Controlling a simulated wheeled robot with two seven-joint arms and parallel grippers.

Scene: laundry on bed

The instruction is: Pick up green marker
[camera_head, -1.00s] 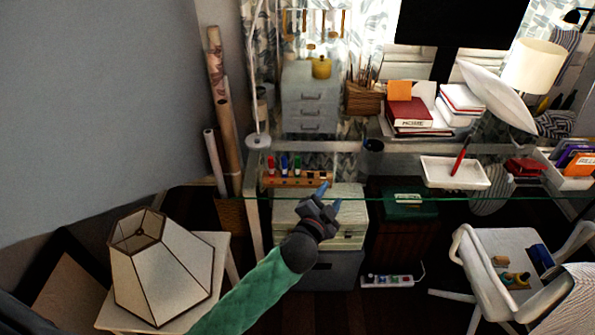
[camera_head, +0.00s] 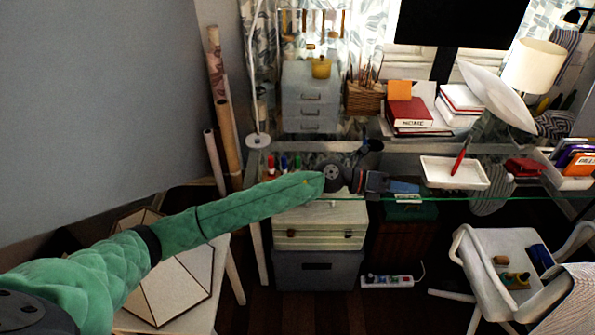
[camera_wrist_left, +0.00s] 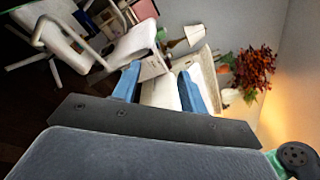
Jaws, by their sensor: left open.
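The green marker (camera_head: 284,161) stands upright in a wooden holder on the left part of the glass desk, between a red marker (camera_head: 270,164) and a blue one (camera_head: 297,161). My left arm crosses in front and hides the holder and the markers' lower parts. My left gripper (camera_head: 400,186) is well to the right of the markers, by the desk's front edge, and points right. In the left wrist view its blue fingers (camera_wrist_left: 160,91) are apart with nothing held between them; no marker shows there. My right gripper is in neither view.
A white tray (camera_head: 430,172) with a red pen (camera_head: 460,158) lies right of the gripper on the desk.

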